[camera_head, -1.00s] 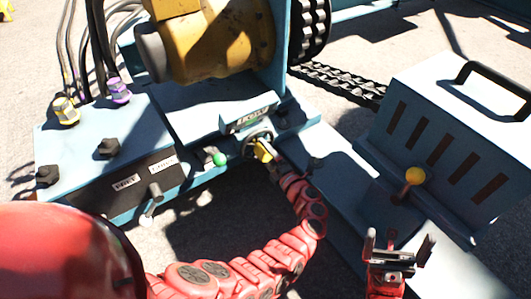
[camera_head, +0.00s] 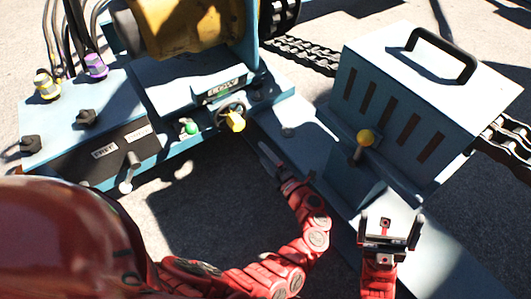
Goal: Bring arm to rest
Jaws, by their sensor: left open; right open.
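My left arm is red and segmented and comes in from the lower left. Its gripper (camera_head: 272,160) is open and empty, held to the right of the yellow knob (camera_head: 236,121) and apart from it. The knob sits on the front of the reel machine under a label that seems to read "LOW". My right gripper (camera_head: 390,231) is open and empty at the lower right, pointing up the picture. It is below the yellow ball-topped lever (camera_head: 365,138) and apart from it.
A blue slotted box (camera_head: 420,100) with a black handle stands at the right. A control box (camera_head: 85,120) with purple and yellow connectors stands at the left. The yellow reel motor (camera_head: 190,25) is at the top. A green button (camera_head: 190,128) sits beside the yellow knob. Grey ground lies in front.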

